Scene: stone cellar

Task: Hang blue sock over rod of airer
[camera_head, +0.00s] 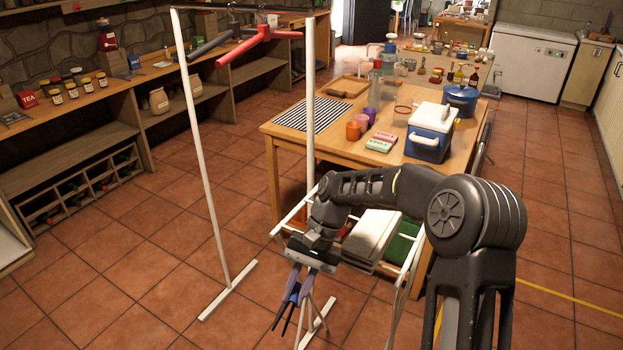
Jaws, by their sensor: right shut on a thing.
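My right gripper (288,312) points down at the lower middle, shut on a small blue thing (293,288) that looks like the blue sock. Only a little of it shows between the dark fingers. The white airer (292,216) stands behind and beside my right arm, with its thin white rods partly hidden by the arm. A pale folded cloth (371,232) and a green cloth (403,243) show at it; I cannot tell how they rest. The gripper is at the airer's near left side, and I cannot tell whether the sock touches a rod. My left gripper is not in view.
A tall white garment rack (203,150) with a red hanger (258,44) and a dark hanger (210,46) stands at the left. A wooden table (340,142) with a blue cooler (430,133) stands behind the airer. Tiled floor is free at the left and right.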

